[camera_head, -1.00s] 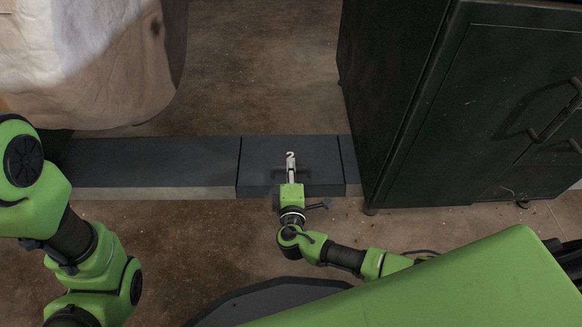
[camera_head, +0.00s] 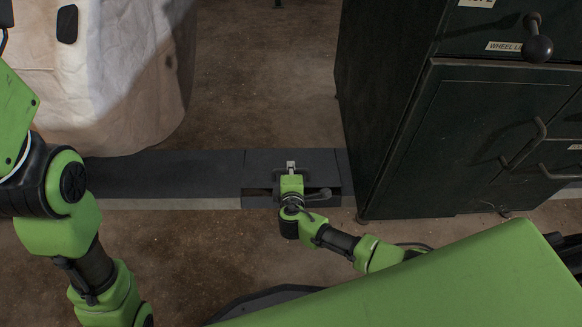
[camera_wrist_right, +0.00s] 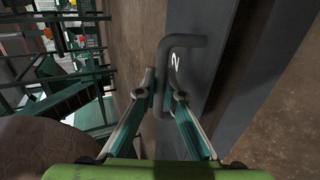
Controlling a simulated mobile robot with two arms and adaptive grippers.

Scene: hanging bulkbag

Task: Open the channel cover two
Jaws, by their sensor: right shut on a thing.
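Channel cover two (camera_head: 319,164) is a dark grey plate on the low floor channel, left of the dark cabinet. A dark gap shows under its front edge, so that edge looks raised. My right gripper (camera_head: 291,167) reaches over it and partly hides it. In the right wrist view the fingers of my right gripper (camera_wrist_right: 162,88) are closed on the cover's grey bent handle (camera_wrist_right: 183,41).
The longer part of the channel (camera_head: 165,177) runs to the left. A pale hanging bulk bag (camera_head: 115,85) is at the upper left. The dark cabinet (camera_head: 460,130) with handles stands close on the right. Brown floor (camera_head: 250,90) is clear behind the channel.

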